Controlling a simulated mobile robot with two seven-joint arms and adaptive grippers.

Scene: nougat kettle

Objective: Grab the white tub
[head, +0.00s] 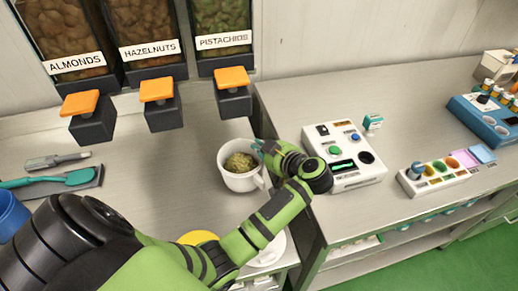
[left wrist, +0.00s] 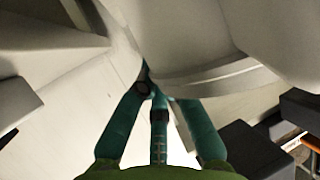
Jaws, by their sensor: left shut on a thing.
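The white tub (head: 238,181) stands upright at the right end of the left counter, with a greenish-brown heap of nuts (head: 240,163) inside. My left gripper (head: 259,146) reaches in from the right and is shut on the tub's right rim or wall. In the left wrist view, the teal fingertips (left wrist: 152,82) close against a large pale surface, the tub (left wrist: 205,80), which fills much of the picture. I cannot tell whether the tub is lifted off the counter. My right gripper is not in view.
Nut dispensers with orange levers (head: 232,77) hang behind the tub, labelled almonds, hazelnuts and pistachios. A white device with buttons (head: 345,152) and a sample rack (head: 447,170) stand on the right counter. A teal spatula (head: 60,180) lies at left. A yellow item (head: 198,237) sits at the front.

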